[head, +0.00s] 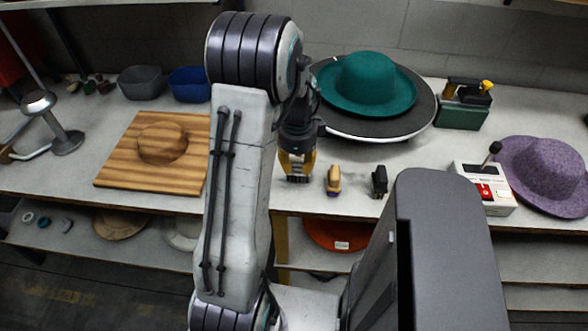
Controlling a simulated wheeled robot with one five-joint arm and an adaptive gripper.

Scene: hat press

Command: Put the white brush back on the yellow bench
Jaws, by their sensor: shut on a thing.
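My gripper (296,168), with yellow fingers, points down just over the front part of the pale-topped bench (430,185). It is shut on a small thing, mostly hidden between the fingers. Dark bristle-like bits show at the fingertips, low over the bench top; I cannot tell whether they touch it. I cannot make out the held thing's colour. A tan brush (333,179) stands on the bench just right of my gripper. A black brush (379,181) stands further right. No clearly white brush shows. The bench top looks pale grey, with a yellowish leg (281,242).
A teal hat (368,85) lies on a dark round brim behind. A wooden hat block (160,145) is left. A white box with a red switch (484,188), a purple hat (545,172) and a green box (463,108) are right. Shelves below hold an orange hat (335,234).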

